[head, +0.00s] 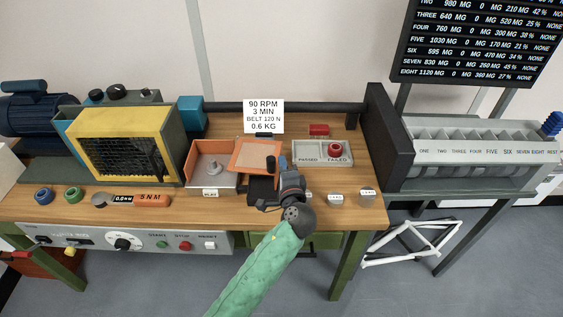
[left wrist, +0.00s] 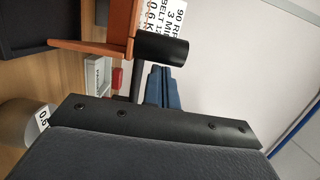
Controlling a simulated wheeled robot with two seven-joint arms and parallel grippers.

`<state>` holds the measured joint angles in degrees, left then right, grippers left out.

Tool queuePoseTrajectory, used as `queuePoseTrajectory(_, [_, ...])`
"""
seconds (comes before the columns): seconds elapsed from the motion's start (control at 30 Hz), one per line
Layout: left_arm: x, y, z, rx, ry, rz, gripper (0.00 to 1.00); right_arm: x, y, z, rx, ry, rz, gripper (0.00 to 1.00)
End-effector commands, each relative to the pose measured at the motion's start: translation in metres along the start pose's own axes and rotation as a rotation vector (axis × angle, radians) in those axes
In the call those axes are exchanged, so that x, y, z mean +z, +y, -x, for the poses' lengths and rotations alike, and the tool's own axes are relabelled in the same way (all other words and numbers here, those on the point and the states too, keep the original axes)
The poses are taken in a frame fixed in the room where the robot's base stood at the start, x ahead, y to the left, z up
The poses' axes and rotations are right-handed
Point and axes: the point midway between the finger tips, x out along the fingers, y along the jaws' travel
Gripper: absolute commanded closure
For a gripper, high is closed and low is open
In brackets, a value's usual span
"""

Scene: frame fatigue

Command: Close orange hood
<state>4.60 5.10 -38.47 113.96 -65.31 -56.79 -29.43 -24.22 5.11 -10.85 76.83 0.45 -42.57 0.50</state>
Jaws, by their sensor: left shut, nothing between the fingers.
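The orange hood (head: 257,153) is a pale orange panel with a darker rim, in the middle of the bench. It looks tilted up, with a dark box below its front edge. A black cylindrical handle (head: 270,164) sits at its front; the handle (left wrist: 161,48) and the orange hood (left wrist: 95,32) also show close up in the left wrist view. My left gripper (head: 290,174) is shut and empty, just right of the handle; its fingertips (left wrist: 163,88) look apart from it. My right gripper is not in view.
An orange-walled tray (head: 213,184) stands left of the hood, beside a yellow-framed machine (head: 125,112). Right are a passed/failed tray (head: 310,158), a red block (head: 319,130), small weights (head: 335,199) and a tall dark padded panel (head: 385,140). A sign stands behind.

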Motion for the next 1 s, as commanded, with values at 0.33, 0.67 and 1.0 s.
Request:
queuePoseTrajectory(0.33, [0.005, 0.0, 0.002, -0.001, 0.0, 0.0, 1.0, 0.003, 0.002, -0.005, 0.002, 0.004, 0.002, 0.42])
queuePoseTrajectory(0.67, [0.007, -0.001, 0.003, -0.001, 0.011, 0.0, 1.0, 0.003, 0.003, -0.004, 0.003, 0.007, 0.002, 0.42])
queuePoseTrajectory(1.0, [0.032, -0.001, 0.015, 0.0, 0.126, -0.002, 1.0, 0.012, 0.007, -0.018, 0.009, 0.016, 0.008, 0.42])
